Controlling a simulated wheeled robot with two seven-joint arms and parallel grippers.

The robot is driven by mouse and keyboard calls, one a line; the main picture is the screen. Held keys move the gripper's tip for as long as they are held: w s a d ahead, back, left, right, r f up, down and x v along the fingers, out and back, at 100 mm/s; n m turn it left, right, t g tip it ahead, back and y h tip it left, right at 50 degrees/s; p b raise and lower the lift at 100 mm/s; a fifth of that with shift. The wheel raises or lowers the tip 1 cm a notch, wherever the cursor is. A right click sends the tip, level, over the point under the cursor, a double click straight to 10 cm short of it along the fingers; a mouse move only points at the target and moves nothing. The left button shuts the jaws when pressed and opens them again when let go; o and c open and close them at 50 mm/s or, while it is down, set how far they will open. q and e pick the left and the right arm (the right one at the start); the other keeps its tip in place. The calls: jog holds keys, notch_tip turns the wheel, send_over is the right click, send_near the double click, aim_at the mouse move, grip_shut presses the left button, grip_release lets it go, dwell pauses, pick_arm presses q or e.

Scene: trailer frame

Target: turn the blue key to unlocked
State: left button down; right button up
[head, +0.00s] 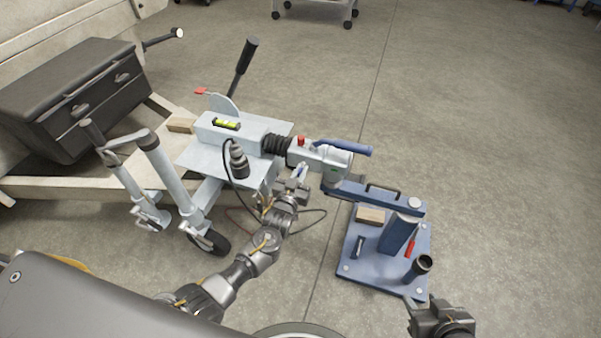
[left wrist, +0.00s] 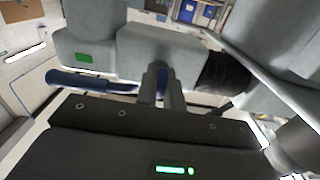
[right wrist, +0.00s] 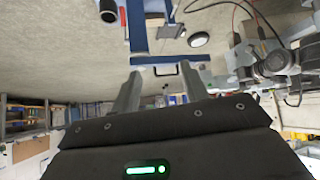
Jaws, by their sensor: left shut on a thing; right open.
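The blue key (left wrist: 161,84) shows as a narrow blue strip between the fingers in the left wrist view, under the grey coupling head (left wrist: 165,52). My left gripper (left wrist: 161,78) is shut on it. In the head view my left gripper (head: 300,176) is beside the near side of the coupling head (head: 325,158), and the key is too small and covered to make out there. The fingers hide most of the key, so I cannot tell its turn angle. My right gripper (right wrist: 160,88) is open and empty, low at the right in the head view (head: 412,304).
A blue handle (head: 345,149) lies on top of the coupling. A blue stand (head: 385,275) with a wooden block (head: 371,215) and a red-handled tool (head: 409,247) is right of it. A black toolbox (head: 70,90) sits on the trailer frame. Open floor (head: 490,110) lies beyond.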

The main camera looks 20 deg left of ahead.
pick_arm(q)
jog(key=c, duration=1.5)
grip_release()
jog(key=shift+s, duration=0.1)
jog(key=shift+s, duration=0.35)
jog(key=s, duration=0.3)
jog(key=s+p, duration=0.1)
jog(key=s, duration=0.2)
jog(key=s+p, duration=0.1)
jog(key=s, duration=0.3)
jog(key=shift+a, duration=0.35)
pick_arm(e)
jog(key=s+d+f+m+g+h, duration=0.1)
jog(key=s+d+f+g, duration=0.1)
jog(key=s+d+g, duration=0.2)
jog(key=s, duration=0.3)
jog(key=shift+d+f+g+h, duration=0.25)
jog(key=shift+f+g+h, duration=0.1)
jog(key=shift+g+h, duration=0.05)
pick_arm(q)
jog(key=shift+f, duration=0.1)
